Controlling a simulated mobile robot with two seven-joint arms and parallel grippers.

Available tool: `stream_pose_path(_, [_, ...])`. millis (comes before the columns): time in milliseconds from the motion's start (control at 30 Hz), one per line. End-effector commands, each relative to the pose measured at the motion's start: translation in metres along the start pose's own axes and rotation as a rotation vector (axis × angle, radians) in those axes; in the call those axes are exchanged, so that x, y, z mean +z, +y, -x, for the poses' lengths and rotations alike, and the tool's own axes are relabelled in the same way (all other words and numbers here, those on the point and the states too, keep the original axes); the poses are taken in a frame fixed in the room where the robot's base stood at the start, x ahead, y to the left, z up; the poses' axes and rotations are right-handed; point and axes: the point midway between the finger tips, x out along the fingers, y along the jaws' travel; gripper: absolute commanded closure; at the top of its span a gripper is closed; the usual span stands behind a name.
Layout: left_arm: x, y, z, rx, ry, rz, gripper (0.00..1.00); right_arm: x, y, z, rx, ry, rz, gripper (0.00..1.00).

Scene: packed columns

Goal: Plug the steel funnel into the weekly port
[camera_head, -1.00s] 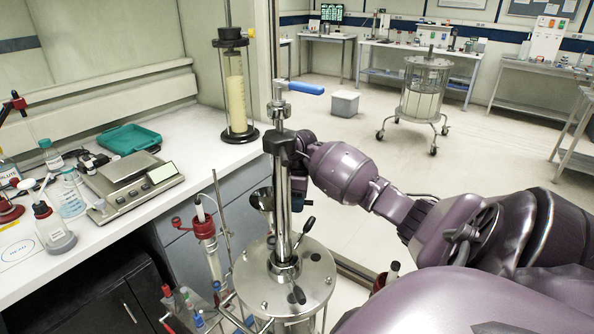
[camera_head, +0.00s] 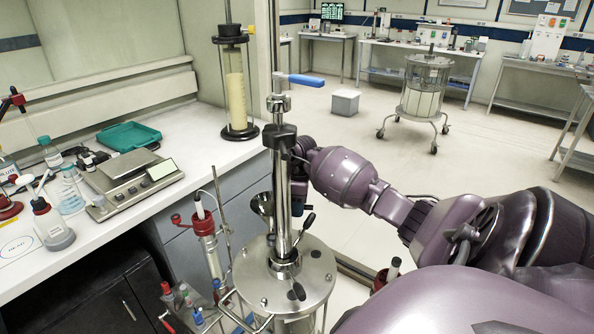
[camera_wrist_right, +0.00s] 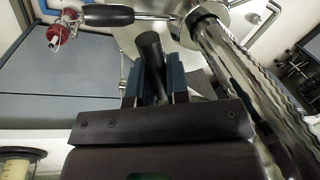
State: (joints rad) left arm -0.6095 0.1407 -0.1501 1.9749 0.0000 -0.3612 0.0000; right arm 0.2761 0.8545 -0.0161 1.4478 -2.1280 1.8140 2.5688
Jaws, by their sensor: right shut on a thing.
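The lid has dark oval spots (camera_head: 297,292); no label is readable, so I cannot tell which is the weekly port. My left gripper is out of view.
A black lever (camera_head: 308,221) stands out right of the column, close to my right gripper. A glass column with red clamps (camera_head: 204,225) stands left of the lid. The bench holds a scale (camera_head: 130,175) and bottles.

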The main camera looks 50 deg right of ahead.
Motion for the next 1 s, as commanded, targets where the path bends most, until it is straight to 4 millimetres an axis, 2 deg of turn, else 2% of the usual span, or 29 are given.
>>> stream_pose_path(1000, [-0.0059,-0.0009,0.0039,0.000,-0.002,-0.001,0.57,-0.0003,0.0000,0.0004,0.000,0.001,0.000,1.00])
